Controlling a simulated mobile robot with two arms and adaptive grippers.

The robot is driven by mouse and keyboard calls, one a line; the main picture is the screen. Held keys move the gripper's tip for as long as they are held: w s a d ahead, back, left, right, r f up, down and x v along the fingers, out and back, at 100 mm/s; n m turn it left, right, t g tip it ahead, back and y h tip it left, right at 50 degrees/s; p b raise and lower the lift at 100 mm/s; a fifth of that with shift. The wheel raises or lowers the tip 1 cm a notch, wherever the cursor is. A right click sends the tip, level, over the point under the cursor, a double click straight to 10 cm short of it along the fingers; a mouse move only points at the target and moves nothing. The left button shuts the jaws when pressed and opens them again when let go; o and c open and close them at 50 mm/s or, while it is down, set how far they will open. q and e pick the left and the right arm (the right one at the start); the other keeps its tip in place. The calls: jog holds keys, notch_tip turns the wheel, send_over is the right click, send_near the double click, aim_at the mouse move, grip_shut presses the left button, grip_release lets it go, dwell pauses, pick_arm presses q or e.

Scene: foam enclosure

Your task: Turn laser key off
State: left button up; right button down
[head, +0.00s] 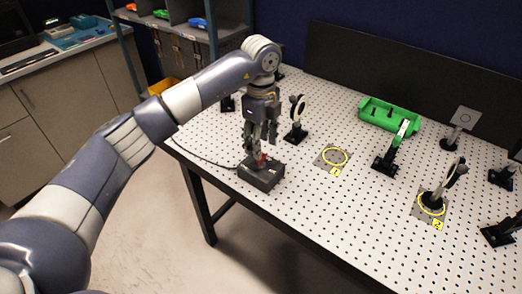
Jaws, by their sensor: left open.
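A small black box (262,176), with a cable running off to its left, sits near the front left edge of the white perforated table; I take it to be the laser's key box. A small red part (259,158) shows on top of it. My left gripper (256,151) points straight down over the box, its fingertips around or right beside the red part. The left gripper is open; whether the fingers touch the red part is too small to tell. The key itself is mostly hidden by the fingers. My right gripper is not in view.
Black optic mounts (296,132) stand close behind the box. A yellow-ringed plate (334,157), a green tray (388,117) and more mounts (440,190) are to the right. A dark panel (400,65) borders the back.

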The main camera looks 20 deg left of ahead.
pick_arm(q)
notch_tip(320, 180, up, 8)
jog(key=shift+f, duration=0.2)
dwell(0.4)
